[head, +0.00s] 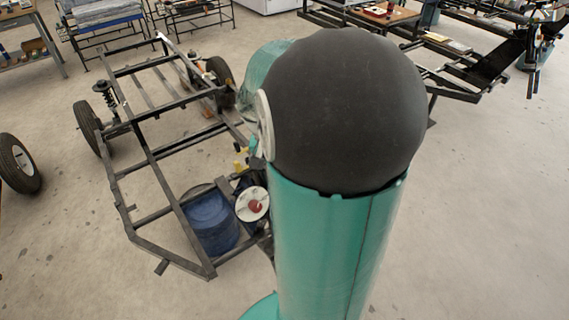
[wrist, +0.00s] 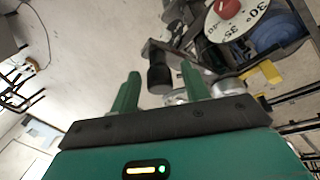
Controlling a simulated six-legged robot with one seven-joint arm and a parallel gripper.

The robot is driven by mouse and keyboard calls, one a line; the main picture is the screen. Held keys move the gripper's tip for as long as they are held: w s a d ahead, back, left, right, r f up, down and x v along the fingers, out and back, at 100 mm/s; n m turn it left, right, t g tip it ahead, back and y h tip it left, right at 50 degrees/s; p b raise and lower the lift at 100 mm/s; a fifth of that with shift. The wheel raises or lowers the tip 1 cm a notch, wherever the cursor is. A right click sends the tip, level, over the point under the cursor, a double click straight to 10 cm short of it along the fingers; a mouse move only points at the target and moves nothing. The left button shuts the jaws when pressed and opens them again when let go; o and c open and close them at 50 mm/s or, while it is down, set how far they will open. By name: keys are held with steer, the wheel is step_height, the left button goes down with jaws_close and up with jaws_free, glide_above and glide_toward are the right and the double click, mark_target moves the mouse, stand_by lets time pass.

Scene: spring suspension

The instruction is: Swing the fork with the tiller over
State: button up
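In the wrist view, a short black cylindrical grip (wrist: 159,76) on a dark arm, which looks like the tiller, lies beyond and between my fingertips. My gripper (wrist: 160,70) is open, with its two green fingers apart and nothing visibly held. I cannot tell how deep the grip sits between them. A white dial (wrist: 243,17) with degree numbers and a red knob (wrist: 229,8) is at the upper right. In the head view, the dial (head: 245,206) sits at the front of a black chassis frame (head: 151,157). My arm hides the gripper and most of the fork there.
A blue drum (head: 208,222) is beside the dial within the frame. A yellow piece (wrist: 270,71) is right of my fingers. Wheels (head: 88,127) sit at the frame's sides, and a loose wheel (head: 18,163) is at far left. Floor in front is clear.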

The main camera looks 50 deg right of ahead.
steer(key=v, duration=1.3)
steer(key=shift+r, duration=0.4)
steer(key=shift+a, duration=0.15)
steer(key=s+a+n+t+y, duration=0.1)
steer(key=a+n, duration=0.4)
steer(key=a, duration=0.6)
steer(key=s+a+n+t+y, duration=0.1)
steer(key=s+a+n+t, duration=0.3)
steer(key=a, duration=0.8)
steer(key=f+n+t, duration=0.1)
steer(key=n+t, duration=0.1)
steer(key=shift+a+t+y, duration=0.2)
steer(key=shift+t+y, duration=0.1)
steer(key=shift+y, duration=0.1)
